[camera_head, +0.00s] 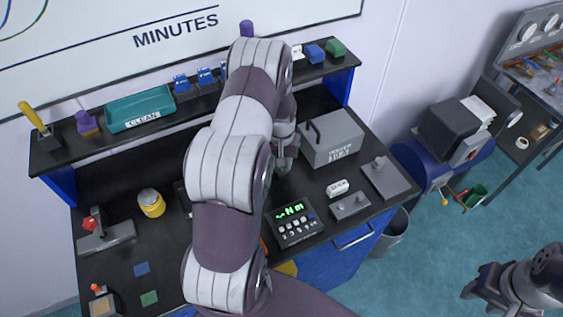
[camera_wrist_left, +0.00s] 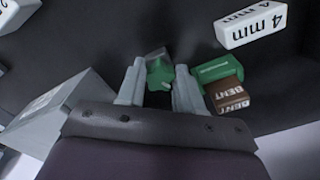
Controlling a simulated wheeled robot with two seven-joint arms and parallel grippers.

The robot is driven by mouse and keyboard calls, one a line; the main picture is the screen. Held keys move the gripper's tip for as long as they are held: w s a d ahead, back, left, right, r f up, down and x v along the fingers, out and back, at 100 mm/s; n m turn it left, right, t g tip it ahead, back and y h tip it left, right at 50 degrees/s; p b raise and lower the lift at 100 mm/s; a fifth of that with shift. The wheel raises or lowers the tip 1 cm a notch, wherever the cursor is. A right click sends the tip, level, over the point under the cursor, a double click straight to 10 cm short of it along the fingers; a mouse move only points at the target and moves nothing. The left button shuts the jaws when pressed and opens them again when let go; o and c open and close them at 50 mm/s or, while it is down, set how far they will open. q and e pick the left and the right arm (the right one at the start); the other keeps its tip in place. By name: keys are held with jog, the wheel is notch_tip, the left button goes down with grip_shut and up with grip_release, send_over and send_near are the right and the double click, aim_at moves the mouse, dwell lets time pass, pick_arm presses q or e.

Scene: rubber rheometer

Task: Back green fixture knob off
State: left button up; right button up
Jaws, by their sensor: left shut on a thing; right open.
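A small green star-shaped knob (camera_wrist_left: 159,73) shows in the left wrist view, with a grey part of its fixture (camera_wrist_left: 157,54) just behind it. My left gripper (camera_wrist_left: 159,92) has one finger on each side of the knob and is shut on it. In the head view my left arm hides the knob, and only part of the left gripper (camera_head: 285,150) shows near the back of the black bench, left of a grey box. My right gripper (camera_head: 488,287) is open and empty at the lower right, over the floor, away from the bench.
In the left wrist view a green block (camera_wrist_left: 219,68), a brown BENT block (camera_wrist_left: 227,94) and a white 4 mm block (camera_wrist_left: 250,24) lie right of the fingers. In the head view the grey box (camera_head: 332,140) and a keypad instrument (camera_head: 294,224) stand on the bench.

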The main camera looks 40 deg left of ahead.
pick_arm(q)
jog(key=n, duration=0.4)
jog(key=shift+d+n, duration=0.1)
jog(key=shift+n, duration=0.2)
jog(key=shift+n, duration=1)
jog(key=n, duration=0.2)
jog(key=shift+n, duration=0.3)
jog(key=n, duration=0.4)
jog(key=shift+w+n, duration=0.15)
jog(key=shift+n, duration=0.15)
jog(key=o, duration=0.9)
